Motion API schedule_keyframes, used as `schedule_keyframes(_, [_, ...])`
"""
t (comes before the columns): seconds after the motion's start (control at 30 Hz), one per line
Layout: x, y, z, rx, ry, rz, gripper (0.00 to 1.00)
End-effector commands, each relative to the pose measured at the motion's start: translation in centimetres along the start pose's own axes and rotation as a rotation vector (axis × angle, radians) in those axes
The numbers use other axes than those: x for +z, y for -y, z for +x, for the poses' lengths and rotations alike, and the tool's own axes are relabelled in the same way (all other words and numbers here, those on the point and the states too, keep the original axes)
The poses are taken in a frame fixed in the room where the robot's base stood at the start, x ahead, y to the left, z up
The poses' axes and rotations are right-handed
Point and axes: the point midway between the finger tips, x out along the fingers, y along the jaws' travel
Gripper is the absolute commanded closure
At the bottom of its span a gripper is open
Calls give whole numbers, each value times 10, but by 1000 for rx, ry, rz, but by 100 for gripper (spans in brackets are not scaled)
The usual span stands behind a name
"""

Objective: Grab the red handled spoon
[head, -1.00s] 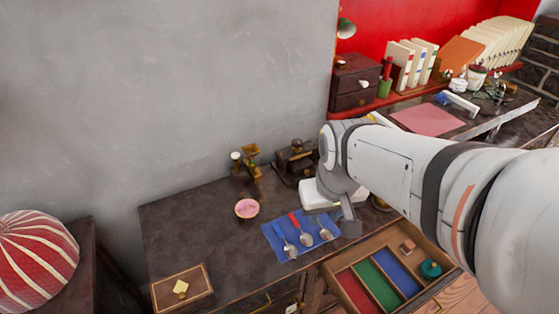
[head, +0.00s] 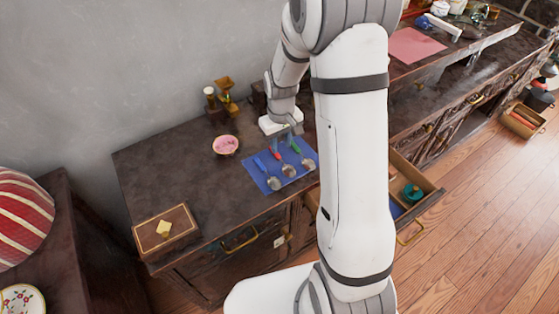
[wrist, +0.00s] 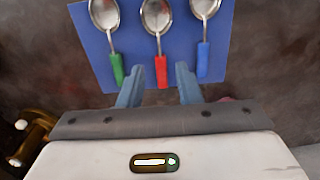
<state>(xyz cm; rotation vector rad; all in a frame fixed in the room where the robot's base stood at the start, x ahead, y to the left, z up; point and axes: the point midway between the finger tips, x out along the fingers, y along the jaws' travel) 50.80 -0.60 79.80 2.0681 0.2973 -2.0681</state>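The red-handled spoon (head: 288,170) lies in the middle of a blue mat (head: 255,177) on the dark desk, between a blue-handled spoon (head: 274,183) and a green-handled spoon (head: 308,164). In the wrist view the red handle (wrist: 161,72) points toward my gripper (wrist: 159,84), its end between the two spread fingertips in the picture. My gripper is open and empty. In the head view my gripper (head: 286,138) is at the handle side of the mat. I cannot tell how high the fingers are above the handle. The green handle (wrist: 117,70) and blue handle (wrist: 203,60) lie outside the fingers.
A pink-filled bowl (head: 226,145) stands left of the mat, with a brass device (head: 225,92) behind it. A wooden box (head: 166,232) sits at the desk's front left. An open drawer (head: 428,200) is partly hidden by my arm.

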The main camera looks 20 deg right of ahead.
Motion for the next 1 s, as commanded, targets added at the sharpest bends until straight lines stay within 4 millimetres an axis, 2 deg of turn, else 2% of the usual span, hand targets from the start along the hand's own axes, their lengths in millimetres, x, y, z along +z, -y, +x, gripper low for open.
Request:
schedule_keyframes(0.4, [5, 0, 56, -1, 2, 2, 69])
schedule_keyframes(0.7, [5, -1, 61, 0, 0, 3, 69])
schedule_keyframes(1.0, [5, -1, 61, 0, 0, 4, 92])
